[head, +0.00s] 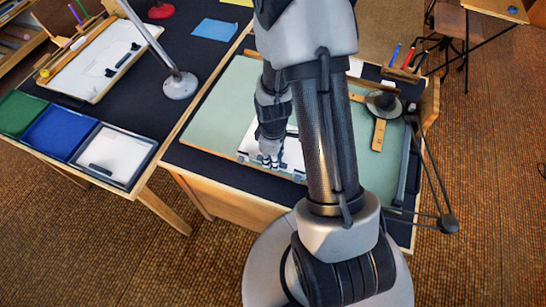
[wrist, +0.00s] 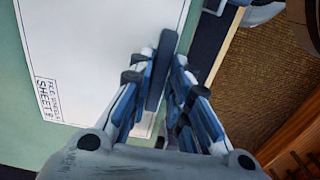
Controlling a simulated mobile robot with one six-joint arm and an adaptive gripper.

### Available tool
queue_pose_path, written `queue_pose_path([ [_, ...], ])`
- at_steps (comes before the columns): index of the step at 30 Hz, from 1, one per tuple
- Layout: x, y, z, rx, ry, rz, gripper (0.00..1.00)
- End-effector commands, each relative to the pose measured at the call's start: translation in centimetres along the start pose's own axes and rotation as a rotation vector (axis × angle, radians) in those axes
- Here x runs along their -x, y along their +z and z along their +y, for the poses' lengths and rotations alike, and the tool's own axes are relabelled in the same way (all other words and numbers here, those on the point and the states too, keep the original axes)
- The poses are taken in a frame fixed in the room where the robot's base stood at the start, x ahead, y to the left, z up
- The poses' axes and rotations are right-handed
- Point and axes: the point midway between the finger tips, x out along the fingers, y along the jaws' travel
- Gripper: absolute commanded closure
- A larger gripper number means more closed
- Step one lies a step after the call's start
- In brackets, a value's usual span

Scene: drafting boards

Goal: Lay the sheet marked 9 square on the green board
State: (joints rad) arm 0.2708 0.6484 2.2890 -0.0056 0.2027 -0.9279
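The green board (head: 228,105) lies on the middle desk. The white sheet marked 9 (wrist: 100,60) lies over the green surface (wrist: 45,147). Its printed label, reading SHEET 9, shows at the left in the wrist view. In the head view only parts of the sheet (head: 291,156) show near the board's front edge; my arm hides the rest. A dark bar (wrist: 160,75) lies along the sheet's edge. My gripper (wrist: 165,60) has its two fingers close on either side of this bar and looks shut on it. In the head view my gripper (head: 269,162) is down at the sheet.
A wooden ruler with a dark round head (head: 379,133) lies at the board's right. Green, blue and white trays (head: 115,155) line the left desk's front. A lamp base (head: 180,85) stands behind them. A blue paper (head: 214,29) lies at the back.

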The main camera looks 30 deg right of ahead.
Motion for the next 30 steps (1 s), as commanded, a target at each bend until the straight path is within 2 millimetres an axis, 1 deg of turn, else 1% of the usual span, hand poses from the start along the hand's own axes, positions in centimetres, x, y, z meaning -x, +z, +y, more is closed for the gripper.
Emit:
queue_pose_path([
  [1,0.0,0.0,0.0,0.0,0.0,0.0,0.76],
  [7,0.0,0.0,0.0,0.0,0.0,0.0,0.63],
  [16,0.1,0.0,0.0,0.0,0.0,0.0,0.63],
  [19,0.6,-0.1,0.1,0.0,0.002,0.002,0.63],
  [23,2.4,-0.1,0.1,0.0,0.005,0.003,0.63],
  [30,7.6,-0.1,0.1,0.0,0.006,0.004,0.63],
])
